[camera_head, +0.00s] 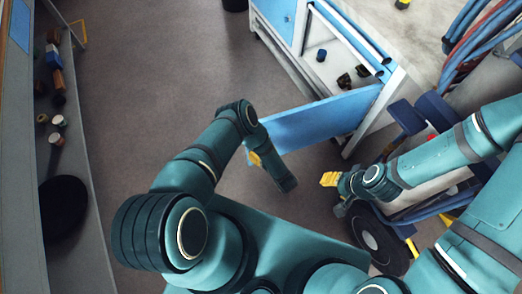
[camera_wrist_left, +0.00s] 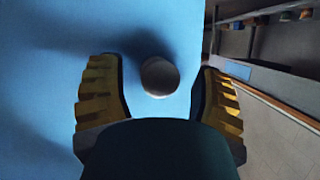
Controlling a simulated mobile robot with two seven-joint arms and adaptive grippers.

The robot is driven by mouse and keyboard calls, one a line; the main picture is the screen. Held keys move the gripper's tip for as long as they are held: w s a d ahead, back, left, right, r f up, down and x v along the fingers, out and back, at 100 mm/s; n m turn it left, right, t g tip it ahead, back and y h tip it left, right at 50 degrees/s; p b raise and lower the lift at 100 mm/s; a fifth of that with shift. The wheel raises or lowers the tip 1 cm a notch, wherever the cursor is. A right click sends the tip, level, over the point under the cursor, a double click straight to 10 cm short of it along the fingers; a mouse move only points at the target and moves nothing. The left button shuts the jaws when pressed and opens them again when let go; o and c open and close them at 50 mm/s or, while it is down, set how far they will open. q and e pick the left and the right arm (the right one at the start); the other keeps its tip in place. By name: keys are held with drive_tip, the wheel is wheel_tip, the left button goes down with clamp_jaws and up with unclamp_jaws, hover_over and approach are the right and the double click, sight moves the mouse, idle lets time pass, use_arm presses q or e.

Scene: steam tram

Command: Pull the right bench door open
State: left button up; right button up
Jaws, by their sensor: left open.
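The right bench door (camera_head: 320,118) is a blue panel that stands swung out from the white-framed bench (camera_head: 396,92). In the left wrist view the blue door face (camera_wrist_left: 45,80) fills the left and middle, with a round grey knob (camera_wrist_left: 160,77) on it. My left gripper (camera_wrist_left: 160,100) is open, with its yellow ribbed fingers on either side of the knob and a gap to each. In the head view its yellow fingertip (camera_head: 255,158) shows by the door's free end. My right gripper (camera_head: 329,180) is in front of the bench, apart from the door.
The left bench door (camera_head: 276,16) looks closed. Inside the open bench lie a blue piece (camera_head: 321,55) and dark pieces (camera_head: 345,81). A wheel (camera_head: 375,238) and hoses (camera_head: 478,35) are at the right. A shelf (camera_head: 85,215) with several items runs along the left; floor between is clear.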

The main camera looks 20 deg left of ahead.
use_arm(q)
drive_tip(key=v, duration=1.1)
drive_tip(key=shift+d+r, duration=0.2)
drive_tip(key=shift+d, duration=0.05)
drive_tip(key=shift+s, duration=0.1)
drive_tip(key=w+r+m+h, duration=0.3)
drive_tip(key=w+r+h, duration=0.4)
drive_tip(key=h, duration=0.2)
drive_tip(key=s+r+m+g+h, duration=0.3)
drive_tip(key=s+r+g+h, duration=0.2)
drive_tip(key=s+r, duration=0.7)
drive_tip(key=shift+s+m+g, duration=0.4)
drive_tip(key=shift+s+g, duration=0.4)
drive_tip(key=shift+g, duration=0.2)
